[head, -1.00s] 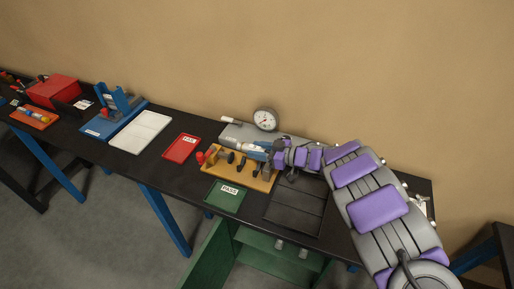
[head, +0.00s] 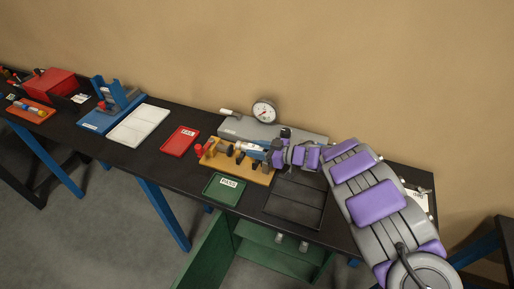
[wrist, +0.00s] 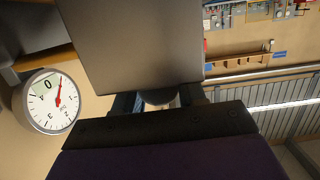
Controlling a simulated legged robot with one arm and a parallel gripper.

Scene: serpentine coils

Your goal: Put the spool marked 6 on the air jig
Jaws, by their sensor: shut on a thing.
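My gripper (head: 258,147) is over the wooden rack (head: 262,177), in front of the grey base (head: 236,128) with the round dial gauge (head: 264,111). The gauge also shows in the wrist view (wrist: 50,101). I take the base and gauge to be the air jig. In the wrist view my jaws are shut on a small grey rounded piece (wrist: 158,97), mostly hidden; I cannot read a number on it. A large plain grey block (wrist: 130,45) fills the upper middle there; I cannot tell what it is. Dark pieces (head: 229,150) stand at the rack's left part.
A green PASS tray (head: 225,196) and a dark divided tray (head: 296,205) lie in front of the rack. A red FAIL tray (head: 178,147) and a white tray (head: 138,126) lie to the left. Bare bench (head: 165,178) shows in front of the red tray.

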